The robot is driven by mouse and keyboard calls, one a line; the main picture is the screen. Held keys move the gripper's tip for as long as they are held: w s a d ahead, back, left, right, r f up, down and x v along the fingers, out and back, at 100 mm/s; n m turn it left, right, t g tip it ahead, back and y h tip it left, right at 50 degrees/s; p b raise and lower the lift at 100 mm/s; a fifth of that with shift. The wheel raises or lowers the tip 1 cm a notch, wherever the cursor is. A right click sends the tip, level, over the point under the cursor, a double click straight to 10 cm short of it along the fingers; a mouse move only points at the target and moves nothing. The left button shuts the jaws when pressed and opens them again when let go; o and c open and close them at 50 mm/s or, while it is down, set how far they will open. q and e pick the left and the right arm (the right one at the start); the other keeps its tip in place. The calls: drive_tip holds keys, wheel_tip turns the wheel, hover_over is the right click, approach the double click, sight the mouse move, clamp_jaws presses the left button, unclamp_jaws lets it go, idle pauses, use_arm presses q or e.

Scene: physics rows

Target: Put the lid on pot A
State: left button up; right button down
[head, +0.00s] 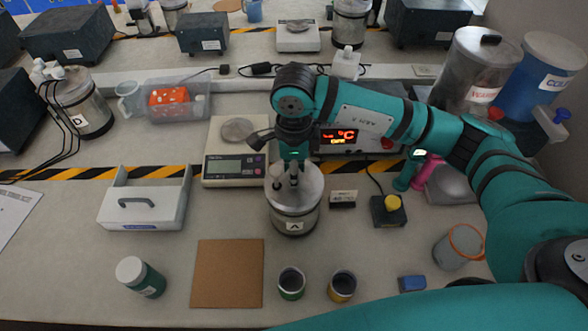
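Pot A (295,222) is a steel cylinder with an "A" label, standing upright near the middle of the bench. A round silver lid (308,187) covers the top of the pot in this view. Whether it is seated or a little above the rim I cannot tell. My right gripper (287,178) points down over the lid, its fingers close together at the lid's middle and seemingly shut on its knob. The fingers and wrist hide the knob and part of the lid. My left gripper is not in view.
A scale (235,168) stands left of the pot, a small yellow-button box (388,211) to its right. Two small jars (291,284) (342,287) and a brown board (228,273) lie in front. A white carrier (143,208) and green-labelled bottle (141,278) are at left.

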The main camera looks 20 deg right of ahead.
drive_tip(key=c, duration=0.9)
unclamp_jaws()
drive_tip(key=shift+c, duration=0.2)
drive_tip(key=shift+r+p, duration=1.85)
drive_tip(key=shift+r, duration=2.2)
